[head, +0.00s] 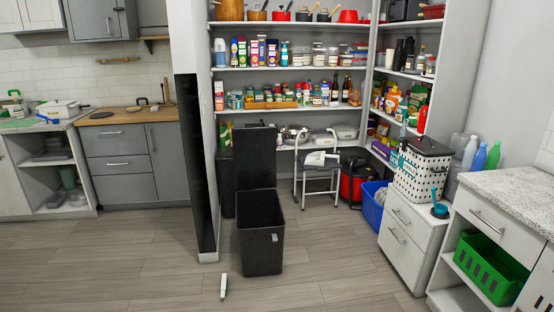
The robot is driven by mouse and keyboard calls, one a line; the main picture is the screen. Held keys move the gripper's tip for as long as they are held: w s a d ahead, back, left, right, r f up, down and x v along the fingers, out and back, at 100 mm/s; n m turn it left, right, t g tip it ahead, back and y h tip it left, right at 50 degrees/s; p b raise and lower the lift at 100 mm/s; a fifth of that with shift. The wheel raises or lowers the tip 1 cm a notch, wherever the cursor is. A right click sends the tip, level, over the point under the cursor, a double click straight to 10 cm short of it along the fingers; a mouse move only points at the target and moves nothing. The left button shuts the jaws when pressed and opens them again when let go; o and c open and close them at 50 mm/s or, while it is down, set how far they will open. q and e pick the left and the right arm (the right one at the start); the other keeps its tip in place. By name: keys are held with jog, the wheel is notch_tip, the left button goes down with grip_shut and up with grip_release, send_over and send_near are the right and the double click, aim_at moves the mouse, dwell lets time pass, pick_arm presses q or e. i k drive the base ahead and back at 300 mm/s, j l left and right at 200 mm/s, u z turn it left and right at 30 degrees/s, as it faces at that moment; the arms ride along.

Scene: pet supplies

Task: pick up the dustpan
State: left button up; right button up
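A white object (316,158) with a handle-like part lies on the step stool (305,180) in front of the pantry shelves. It may be the dustpan, but it is too small to tell for sure. A small white and dark green object (223,286) stands or lies on the floor in the foreground; I cannot tell what it is. Neither of my grippers shows in the head view.
A black bin (260,240) with its lid up stands left of the stool. A blue crate (373,205) is right of it. A white cabinet (405,240) carries a spotted container (420,172). A green basket (490,268) is at the right. The foreground floor is mostly clear.

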aim_at(310, 157)
jog(key=i+l+z, duration=0.1)
jog(key=i+z, duration=0.15)
jog(key=i, duration=0.35)
jog(key=i+z, duration=0.2)
jog(key=i, duration=0.4)
jog(key=i+j+z, duration=0.25)
jog(key=i, duration=0.35)
jog(key=i+j+z, duration=0.25)
jog(key=i, duration=0.4)
jog(key=i+u, duration=0.15)
jog(key=i, duration=0.35)
jog(key=i+u, duration=0.15)
jog(key=i, duration=0.4)
jog(key=i+l+u, duration=0.1)
jog(key=i, duration=0.4)
jog(key=i+l+u, duration=0.15)
jog(key=i, duration=0.4)
jog(key=i+l+u, duration=0.15)
jog(key=i, duration=0.35)
jog(key=i+j+z, duration=0.1)
jog(key=i, duration=0.5)
jog(key=i+j, duration=0.1)
jog(key=i, duration=0.45)
jog(key=z, duration=0.05)
